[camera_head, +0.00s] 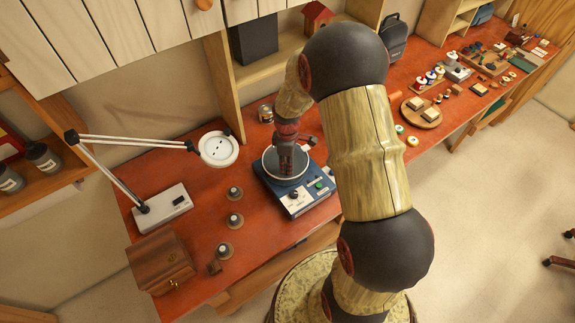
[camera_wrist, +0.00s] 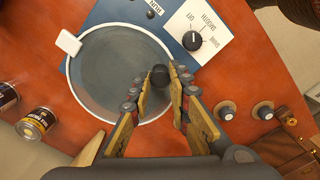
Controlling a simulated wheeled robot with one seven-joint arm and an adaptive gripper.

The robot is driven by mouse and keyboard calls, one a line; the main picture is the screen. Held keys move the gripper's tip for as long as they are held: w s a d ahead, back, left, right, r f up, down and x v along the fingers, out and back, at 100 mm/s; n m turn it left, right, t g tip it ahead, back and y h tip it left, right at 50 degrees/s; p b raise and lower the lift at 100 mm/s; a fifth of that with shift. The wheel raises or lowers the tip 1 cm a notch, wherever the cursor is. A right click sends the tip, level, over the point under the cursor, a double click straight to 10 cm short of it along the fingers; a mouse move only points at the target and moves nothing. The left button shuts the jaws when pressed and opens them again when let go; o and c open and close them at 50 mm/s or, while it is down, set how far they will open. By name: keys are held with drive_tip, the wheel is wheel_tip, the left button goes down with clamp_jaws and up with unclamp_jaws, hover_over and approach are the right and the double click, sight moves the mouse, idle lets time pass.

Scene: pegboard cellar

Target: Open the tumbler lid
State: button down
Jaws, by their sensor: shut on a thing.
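The tumbler is a blue machine with a round grey lid; its blue base (camera_head: 309,202) stands on the orange bench in the head view. In the wrist view the lid (camera_wrist: 112,75) is a grey disc inside a pale ring, with a white tab (camera_wrist: 68,43) at its edge. A black knob (camera_wrist: 160,74) stands near the lid's edge. My gripper (camera_wrist: 167,82) is shut on this knob, one finger on each side. In the head view my gripper (camera_head: 286,168) is over the lid and hides part of it. I cannot tell whether the lid is raised.
A white-headed lamp (camera_head: 218,149) and a wooden box (camera_head: 160,262) stand to the left. Several small knobbed pieces (camera_head: 234,220) are between box and tumbler. Cans (camera_wrist: 36,123) stand beside the tumbler. A round wooden board (camera_head: 421,112) and more items crowd the bench's right part.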

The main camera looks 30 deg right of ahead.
sight(270, 151)
drive_tip(key=shift+w, duration=0.15)
idle(0.4)
drive_tip(key=shift+w+a+m+b, duration=0.3)
drive_tip(key=shift+w+a+m, duration=0.05)
drive_tip(key=shift+w+m, duration=0.4)
drive_tip(key=w+m, duration=0.1)
drive_tip(key=w+m+b, duration=0.1)
drive_tip(key=w, duration=0.1)
drive_tip(key=w+m, duration=0.2)
drive_tip(key=shift+w+a+f, duration=0.1)
drive_tip(key=shift+a, duration=0.25)
drive_tip(key=w+m, duration=0.2)
drive_tip(key=w+d+m+b, duration=0.1)
drive_tip(key=w+m, duration=0.1)
drive_tip(key=w, duration=0.1)
drive_tip(key=shift+w+d+m, duration=0.15)
drive_tip(key=shift+w+m, duration=0.05)
drive_tip(key=shift+m, duration=0.15)
drive_tip(key=w+d+m+b, duration=0.1)
drive_tip(key=w+d+m, duration=0.7)
drive_tip(key=d+m, duration=0.3)
drive_tip(key=shift+m+b, duration=0.3)
drive_tip(key=shift+b, duration=0.05)
drive_tip(key=c, duration=1.7)
unclamp_jaws()
